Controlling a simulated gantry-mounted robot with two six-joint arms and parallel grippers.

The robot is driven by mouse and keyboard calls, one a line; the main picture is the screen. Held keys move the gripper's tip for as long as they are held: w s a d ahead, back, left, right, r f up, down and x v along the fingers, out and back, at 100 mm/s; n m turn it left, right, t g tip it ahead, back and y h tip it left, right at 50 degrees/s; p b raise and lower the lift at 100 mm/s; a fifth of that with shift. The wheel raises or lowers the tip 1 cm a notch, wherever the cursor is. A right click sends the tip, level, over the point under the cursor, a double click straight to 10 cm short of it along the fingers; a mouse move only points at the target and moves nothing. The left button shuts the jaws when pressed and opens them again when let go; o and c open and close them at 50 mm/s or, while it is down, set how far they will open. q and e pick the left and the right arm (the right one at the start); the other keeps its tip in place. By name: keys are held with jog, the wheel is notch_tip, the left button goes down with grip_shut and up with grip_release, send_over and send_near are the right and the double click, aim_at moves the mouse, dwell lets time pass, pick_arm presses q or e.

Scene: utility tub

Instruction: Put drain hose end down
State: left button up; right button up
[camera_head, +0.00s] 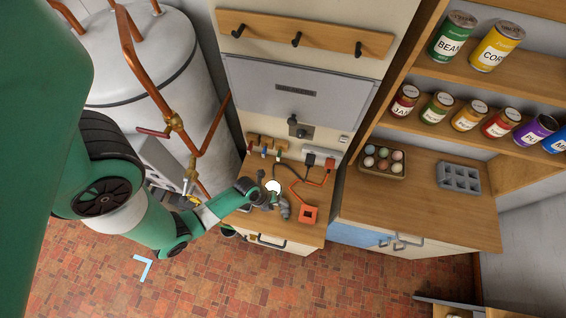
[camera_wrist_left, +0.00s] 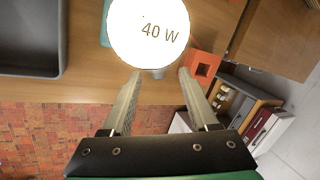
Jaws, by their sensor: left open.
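I cannot make out a drain hose or its end in either view. My left gripper (camera_head: 274,202) reaches over the small wooden worktop (camera_head: 316,234), and it also shows in the left wrist view (camera_wrist_left: 160,72). Its two fingers are open and apart. A round white bulb (camera_head: 272,186) marked "40 W" is just beyond the fingertips, large in the left wrist view (camera_wrist_left: 150,32). A small grey part below the bulb lies near the gap between the tips; I cannot tell whether they touch it. My right gripper is in neither view.
An orange-red square block (camera_head: 308,214) with a dark hole sits right of the gripper. Cables run to a power strip (camera_head: 318,154) behind it. A white tank (camera_head: 150,60) with copper pipes stands left. Right are a counter (camera_head: 420,205), an egg carton (camera_head: 382,162) and shelved cans.

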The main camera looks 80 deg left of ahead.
pick_arm(q)
jog(key=p+v, duration=0.3)
jog(key=v, duration=0.2)
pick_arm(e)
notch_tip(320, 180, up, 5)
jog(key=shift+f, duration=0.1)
pick_arm(q)
jog(key=shift+w, duration=0.1)
